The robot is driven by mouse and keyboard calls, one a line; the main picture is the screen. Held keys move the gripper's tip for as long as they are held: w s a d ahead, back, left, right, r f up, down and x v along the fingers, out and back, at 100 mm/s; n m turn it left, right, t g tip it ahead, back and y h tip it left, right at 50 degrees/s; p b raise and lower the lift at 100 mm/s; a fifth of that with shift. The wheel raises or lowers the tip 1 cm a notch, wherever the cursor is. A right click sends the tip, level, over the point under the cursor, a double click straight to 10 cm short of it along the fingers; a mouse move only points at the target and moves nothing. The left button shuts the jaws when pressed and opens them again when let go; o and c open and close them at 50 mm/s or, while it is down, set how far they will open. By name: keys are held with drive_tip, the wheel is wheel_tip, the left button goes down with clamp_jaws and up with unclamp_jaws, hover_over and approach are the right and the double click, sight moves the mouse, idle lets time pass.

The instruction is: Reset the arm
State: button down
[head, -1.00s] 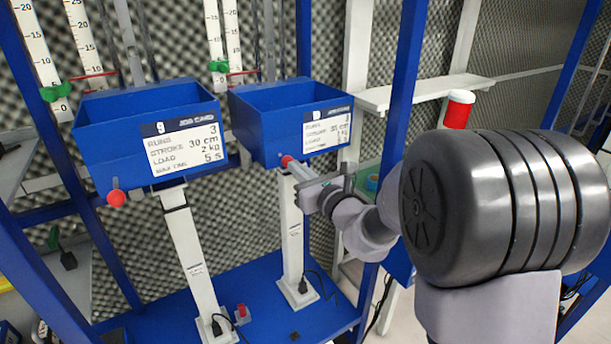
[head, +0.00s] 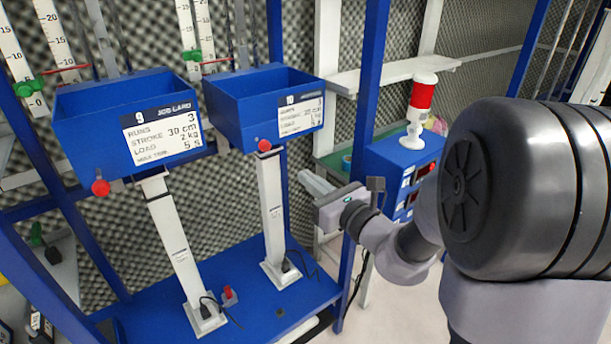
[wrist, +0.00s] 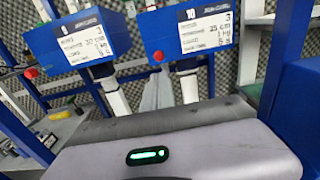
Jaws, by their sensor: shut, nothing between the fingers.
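My gripper (head: 318,186) is shut with nothing in it. In the head view it hangs in free space to the right of the white post under box 10, pointing left.
A blue upright (head: 362,100) stands close behind my gripper. A control box (head: 385,158) with a red and white beacon (head: 421,94) is right of it. The blue base platform (head: 250,300) lies below. Free room is in front of the rig.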

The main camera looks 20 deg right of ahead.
drive_tip(key=s+a+n+g+y, duration=0.5)
drive_tip(key=s+a+n+g, duration=0.6)
drive_tip(key=s+a+n, duration=0.6)
drive_tip(key=s+f+n+g+h, duration=0.2)
drive_tip(key=s+f+n, duration=0.15)
drive_tip(key=s, duration=0.25)
drive_tip(key=s+d+n+t+h, duration=0.1)
drive_tip(key=s+d+n+h, duration=0.2)
drive_tip(key=d+n+h, duration=0.3)
drive_tip(key=shift+s+d+r+n+t+h, duration=0.2)
drive_tip(key=shift+s+d+n+t+h, duration=0.15)
drive_tip(key=shift+d+n, duration=0.65)
drive_tip(key=shift+d+m, duration=0.2)
drive_tip(key=shift+m, duration=0.05)
